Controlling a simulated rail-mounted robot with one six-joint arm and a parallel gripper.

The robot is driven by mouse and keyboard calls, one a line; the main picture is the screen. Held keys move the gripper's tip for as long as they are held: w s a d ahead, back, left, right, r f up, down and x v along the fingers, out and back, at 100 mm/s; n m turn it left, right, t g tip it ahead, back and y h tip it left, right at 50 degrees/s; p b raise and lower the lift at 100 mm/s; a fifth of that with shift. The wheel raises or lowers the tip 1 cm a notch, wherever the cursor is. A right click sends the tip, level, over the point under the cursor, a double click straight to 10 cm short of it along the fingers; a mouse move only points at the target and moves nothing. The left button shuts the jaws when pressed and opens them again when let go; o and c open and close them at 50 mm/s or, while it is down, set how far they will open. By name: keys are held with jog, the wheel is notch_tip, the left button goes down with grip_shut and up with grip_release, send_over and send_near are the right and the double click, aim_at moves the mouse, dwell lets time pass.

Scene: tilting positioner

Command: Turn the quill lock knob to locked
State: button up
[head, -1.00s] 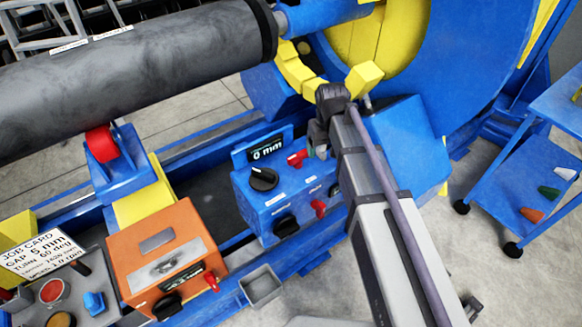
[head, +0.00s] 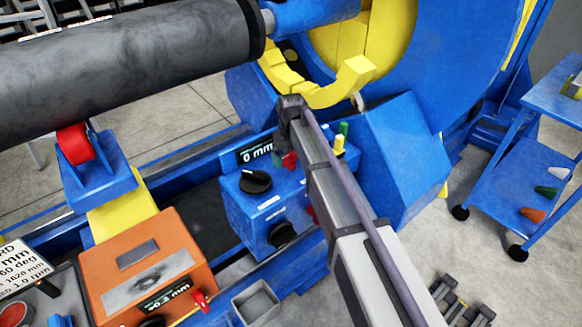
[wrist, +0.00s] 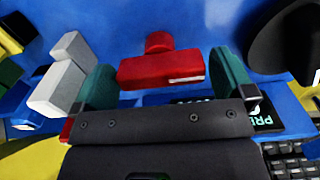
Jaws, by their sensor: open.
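A red knob with a bar-shaped handle (wrist: 160,69) stands on a blue face in the wrist view. My gripper (wrist: 163,75) is open, with its teal fingers on the left and right of the red handle. In the head view a red knob (head: 289,160) shows on the blue control box (head: 243,208), partly hidden by my arm. I cannot read a quill lock label or a locked mark.
A black dial (wrist: 285,40) is close to my right finger, and a pale grey block (wrist: 60,75) is close to my left finger. A display (head: 258,149) reads 0 mm. An orange box (head: 190,240) and a blue cart (head: 490,190) flank the area.

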jog(key=shift+f, duration=0.1)
jog(key=c, duration=0.7)
jog(key=shift+c, duration=0.2)
